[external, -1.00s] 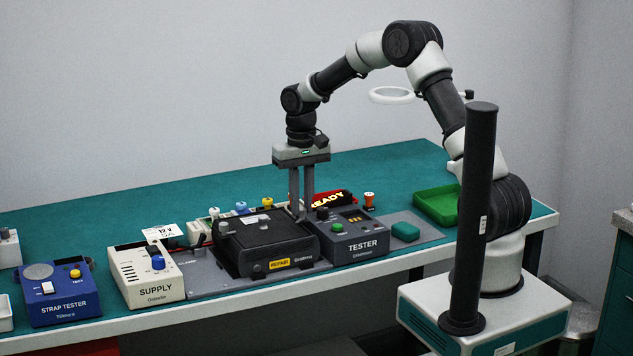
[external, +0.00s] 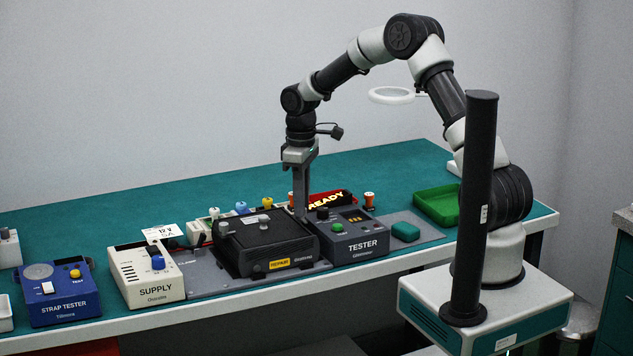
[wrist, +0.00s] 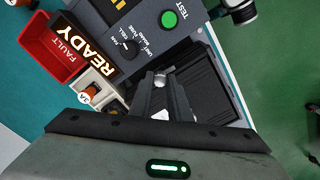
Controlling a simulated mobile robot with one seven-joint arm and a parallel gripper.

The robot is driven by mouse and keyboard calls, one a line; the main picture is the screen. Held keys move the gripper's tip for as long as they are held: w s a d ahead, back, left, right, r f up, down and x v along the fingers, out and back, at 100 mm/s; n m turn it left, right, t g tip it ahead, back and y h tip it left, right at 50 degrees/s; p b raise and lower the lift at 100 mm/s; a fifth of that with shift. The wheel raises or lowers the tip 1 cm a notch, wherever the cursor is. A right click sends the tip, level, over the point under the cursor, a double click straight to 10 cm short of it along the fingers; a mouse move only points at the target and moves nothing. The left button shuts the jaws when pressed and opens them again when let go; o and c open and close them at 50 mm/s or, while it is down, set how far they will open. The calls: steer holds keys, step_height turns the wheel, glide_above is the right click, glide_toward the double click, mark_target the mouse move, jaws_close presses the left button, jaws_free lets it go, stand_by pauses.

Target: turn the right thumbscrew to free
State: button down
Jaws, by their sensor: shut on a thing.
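A black ribbed unit (external: 275,238) with a yellow label sits on a grey plate (external: 205,283) between the supply and the tester. A silver thumbscrew (external: 223,228) shows at its left side. My gripper (external: 300,214) points straight down at the unit's right side, beside the tester. In the wrist view its fingers (wrist: 163,90) are shut on a small silver piece, the right thumbscrew (wrist: 160,79), next to the black unit (wrist: 203,90). Most of this screw is hidden by the fingers, so its turn cannot be read.
The tester (external: 352,240) with a green button stands close on the right. Behind are a lit READY sign (external: 328,202) and orange-topped posts. The supply (external: 146,275) and blue strap tester (external: 60,295) stand left. A green tray (external: 436,222) is at right.

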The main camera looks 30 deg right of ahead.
steer(key=shift+n, duration=0.5)
steer(key=c, duration=1.7)
jaws_free()
steer(key=shift+o, duration=0.2)
step_height(320, 180, up, 18)
steer(key=shift+f+p, duration=0.25)
steer(key=shift+p, duration=0.15)
